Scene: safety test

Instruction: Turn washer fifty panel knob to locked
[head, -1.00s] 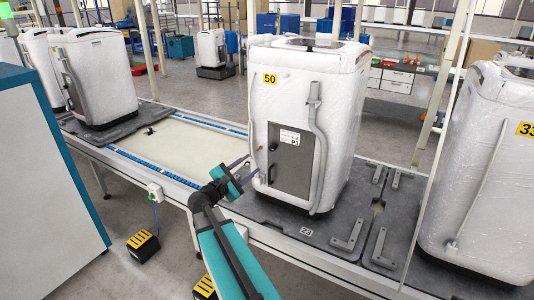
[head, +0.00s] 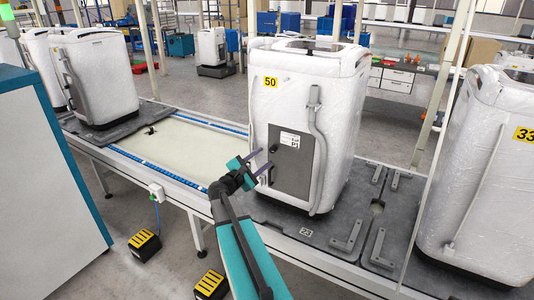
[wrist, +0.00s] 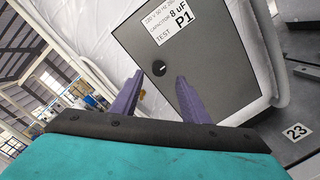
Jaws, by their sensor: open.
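Washer fifty (head: 338,110) is a white, film-wrapped machine with a yellow 50 label. Its grey panel (head: 300,165) on the front carries a white P1 label. The panel also shows in the wrist view (wrist: 215,75), with a small round black knob (wrist: 159,68) near its left edge. The knob's pointer setting is too small to read. My gripper (head: 266,157) is open in front of the panel's left side. In the wrist view my gripper's (wrist: 160,75) two purple fingers stand either side of the knob's line, and contact cannot be told.
A grey vertical hose (head: 318,150) runs down the washer right of the panel. The washer stands on a dark pallet (head: 290,222) with metal brackets, on a conveyor. Washer 33 (head: 490,170) is at the right. A teal-topped white cabinet (head: 45,180) is at the left.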

